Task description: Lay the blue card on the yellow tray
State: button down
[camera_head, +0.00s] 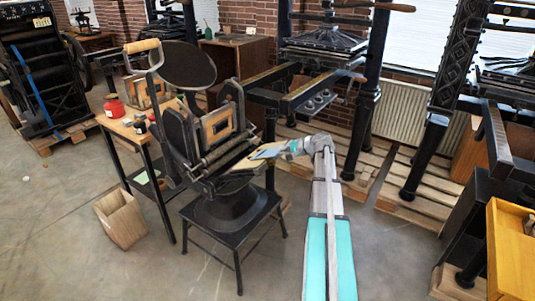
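My arm, teal and grey, reaches up from the bottom centre to the small press in the middle. My gripper (289,149) points left at the press's right side. A thin, flat blue card (266,153) shows at its tip, above or on a pale yellow-tan board (244,164) that I take for the yellow tray. The board juts from the front of the black press (205,140). The card appears to meet the fingers. The fingers are too small to tell if they are shut on it, and I cannot tell if the card touches the board.
The press stands on a black stool (240,220). A side table (130,125) to its left holds a red jar (114,106) and dark bottles. A wooden bin (120,218) is on the floor. A yellow cabinet (512,255) stands at right. Open floor lies in front.

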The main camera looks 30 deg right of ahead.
jog(key=shift+s+r, duration=0.1)
jog(key=shift+s, duration=0.05)
jog(key=shift+p+v, duration=0.75)
jog(key=shift+v, duration=0.6)
jog(key=shift+s+d+r+p, duration=0.2)
jog(key=shift+s+r+p, duration=0.2)
jog(key=shift+r+p, duration=0.35)
jog(key=shift+s+d+r+p, duration=0.15)
jog(key=shift+s+r+p, duration=0.25)
jog(key=shift+r+p, duration=0.3)
jog(key=shift+s+d+r+p, duration=0.2)
jog(key=shift+s+r+p, duration=0.2)
jog(key=shift+r+p, duration=0.35)
notch_tip(320, 180, up, 28)
jog(key=p, duration=2.8)
